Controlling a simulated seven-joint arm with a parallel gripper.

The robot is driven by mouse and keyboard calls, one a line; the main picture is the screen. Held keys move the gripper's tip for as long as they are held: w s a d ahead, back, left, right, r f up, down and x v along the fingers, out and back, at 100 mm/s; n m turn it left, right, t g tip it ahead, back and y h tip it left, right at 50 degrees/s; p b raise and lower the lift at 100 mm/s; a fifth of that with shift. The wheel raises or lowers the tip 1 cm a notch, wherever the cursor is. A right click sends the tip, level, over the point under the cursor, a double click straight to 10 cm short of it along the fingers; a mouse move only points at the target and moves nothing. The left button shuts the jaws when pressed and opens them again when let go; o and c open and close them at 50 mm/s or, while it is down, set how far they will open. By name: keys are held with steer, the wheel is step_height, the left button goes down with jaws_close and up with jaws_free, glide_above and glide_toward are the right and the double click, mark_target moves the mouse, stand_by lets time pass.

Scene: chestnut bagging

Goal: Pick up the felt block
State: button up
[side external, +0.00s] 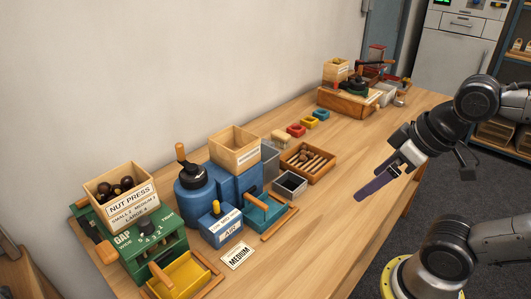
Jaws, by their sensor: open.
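A small beige block (281,137), which looks like the felt block, sits on the table near the wall. It is behind the wooden tray and left of the coloured pieces. It is too small to make out its texture. My gripper (366,193) is over the front right part of the table, with its long purple fingers pointing down and left. It is open, well apart from the beige block, and no object shows in it. The fingers overlap from this side, so the gap between them is hidden.
A wooden tray (322,164) with sticks and brown balls lies between my gripper and the beige block. Red (296,130), yellow (309,122) and blue (322,114) pieces stand beside the block. Blue (203,187) and green (143,247) machines fill the left. The table's front right is clear.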

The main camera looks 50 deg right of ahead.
steer(key=w+d+r+n+h, duration=0.2)
steer(key=w+d+r+n, duration=0.1)
steer(key=w+r+n, duration=0.85)
steer(key=w+d+r+g, duration=0.1)
steer(key=w+d+r, duration=0.1)
steer(key=w+r, duration=0.2)
steer(key=n+g+h, duration=0.3)
steer(key=n+g, duration=0.2)
steer(key=n, duration=0.1)
glide_above(265, 142)
steer(key=a, duration=0.3)
step_height(265, 142, down, 28)
steer(key=shift+w+d+f, duration=0.1)
steer(key=shift+w+f, duration=0.1)
steer(key=shift+f, duration=0.35)
steer(key=shift+y, duration=0.3)
steer(key=shift+d+x, duration=0.2)
steer(key=shift+x, duration=1.15)
steer(key=shift+d+x, duration=0.25)
steer(key=shift+x, duration=1.1)
steer(key=shift+s+r, duration=0.15)
steer(key=shift+r, duration=0.05)
